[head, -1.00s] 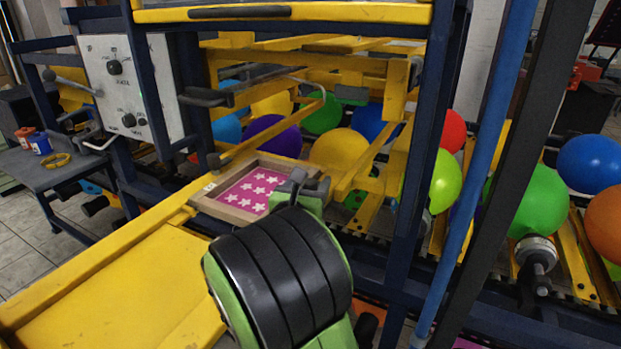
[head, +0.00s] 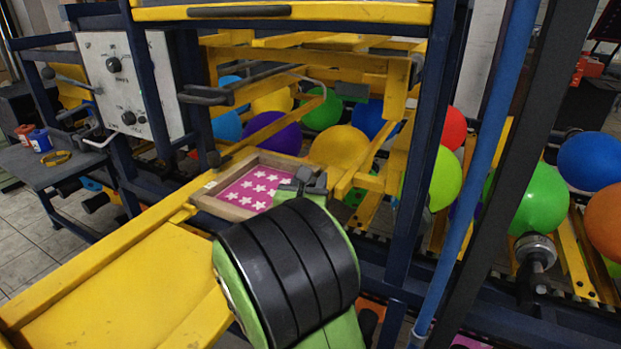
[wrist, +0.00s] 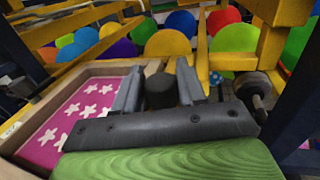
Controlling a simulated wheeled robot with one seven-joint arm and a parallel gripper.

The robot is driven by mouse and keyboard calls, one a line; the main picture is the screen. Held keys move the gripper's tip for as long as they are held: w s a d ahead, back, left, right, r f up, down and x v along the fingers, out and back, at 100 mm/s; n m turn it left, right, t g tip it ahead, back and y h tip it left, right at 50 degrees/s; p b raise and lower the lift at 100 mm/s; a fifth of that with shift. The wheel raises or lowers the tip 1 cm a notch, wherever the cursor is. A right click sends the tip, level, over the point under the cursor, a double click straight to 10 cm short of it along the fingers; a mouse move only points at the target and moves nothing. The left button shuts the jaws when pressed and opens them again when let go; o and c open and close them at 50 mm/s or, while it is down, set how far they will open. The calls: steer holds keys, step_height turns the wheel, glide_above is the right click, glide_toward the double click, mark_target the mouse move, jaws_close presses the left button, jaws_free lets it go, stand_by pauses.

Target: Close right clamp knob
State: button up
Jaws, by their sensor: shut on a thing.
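A wooden frame (head: 206,204) with a pink, white-starred screen (head: 256,188) sits on the yellow machine. It also fills the left of the wrist view (wrist: 36,153). My gripper (head: 304,180) is at the frame's right side in the head view, partly hidden by my wrist. In the wrist view its two dark fingers (wrist: 160,88) stand on both sides of a black round knob (wrist: 160,92), and the gripper is shut on it. I take this as the right clamp knob; its base and how far it is turned are hidden.
A second dark knob with a metal disc (wrist: 255,90) stands right of the fingers in the wrist view. Yellow bars (head: 348,176) and a dark blue post (head: 419,150) are close by. Several balloons (head: 339,147) fill the space behind.

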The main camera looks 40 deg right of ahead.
steer(key=n+t+y+p, duration=0.1)
steer(key=p, duration=0.2)
steer(key=n+t+y+p, duration=0.2)
steer(key=p, duration=0.2)
steer(key=shift+d+r, duration=0.1)
steer(key=shift+r, duration=0.3)
steer(key=n+t+y+p, duration=0.2)
steer(key=p, duration=0.5)
steer(key=shift+s+y, duration=0.1)
steer(key=shift+y, duration=0.3)
steer(key=shift+n+t+y+p, duration=0.3)
steer(key=shift+t+y+p, duration=0.1)
steer(key=shift+p, duration=0.3)
steer(key=shift+w+d+f+n+y, duration=0.1)
steer(key=shift+w+f+n+y, duration=0.1)
steer(key=shift+n+y, duration=0.1)
steer(key=shift+f+n+t+y+b, duration=0.2)
steer(key=shift+n+t+y+b, duration=0.3)
steer(key=shift+t+y, duration=0.25)
steer(key=shift+n+y+b, duration=0.5)
steer(key=shift+y+b, duration=0.25)
steer(key=shift+b, duration=0.45)
steer(key=shift+s+a+b, duration=0.1)
steer(key=shift+a+b, duration=0.2)
steer(key=o, duration=0.9)
steer(key=shift+o, duration=0.2)
